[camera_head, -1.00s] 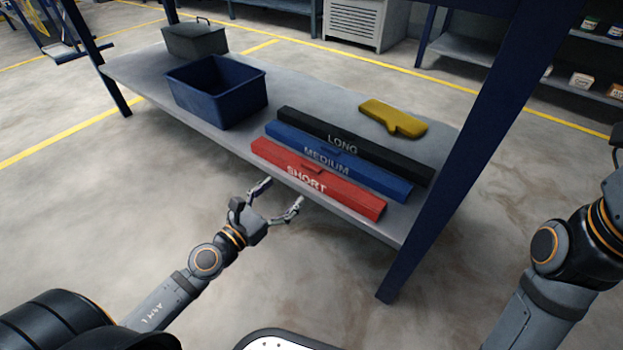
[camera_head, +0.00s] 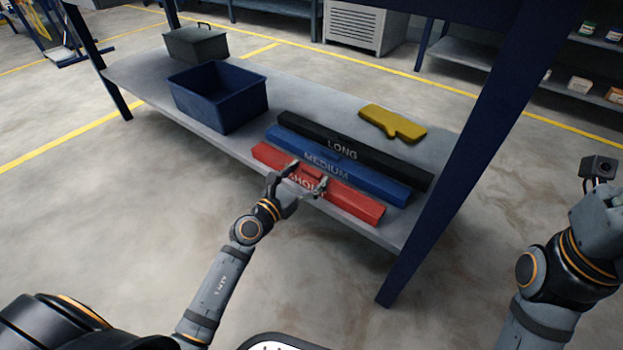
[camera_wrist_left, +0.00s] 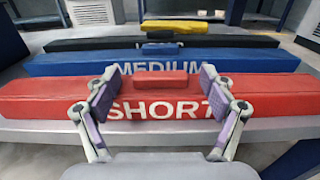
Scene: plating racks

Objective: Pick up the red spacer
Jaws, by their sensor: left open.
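The red spacer (camera_head: 354,202), a long bar marked SHORT with a small raised grip on top, lies along the front edge of the shelf. In the left wrist view the red spacer (camera_wrist_left: 50,98) spans the picture, and its grip (camera_wrist_left: 160,79) lies between my left fingers. My left gripper (camera_head: 309,178) is open at the spacer's middle; the same gripper (camera_wrist_left: 160,100) shows in the left wrist view with a finger on each side of the grip. I cannot tell if the fingers touch it. My right arm is at the right edge; its fingers are not clearly visible.
Behind the red spacer lie a blue MEDIUM spacer (camera_head: 375,179), a black LONG spacer (camera_head: 385,161) and a yellow object (camera_head: 392,122). A blue bin (camera_head: 218,97) and a grey lidded box (camera_head: 195,43) stand left. A blue post (camera_head: 465,150) rises at the shelf's right end.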

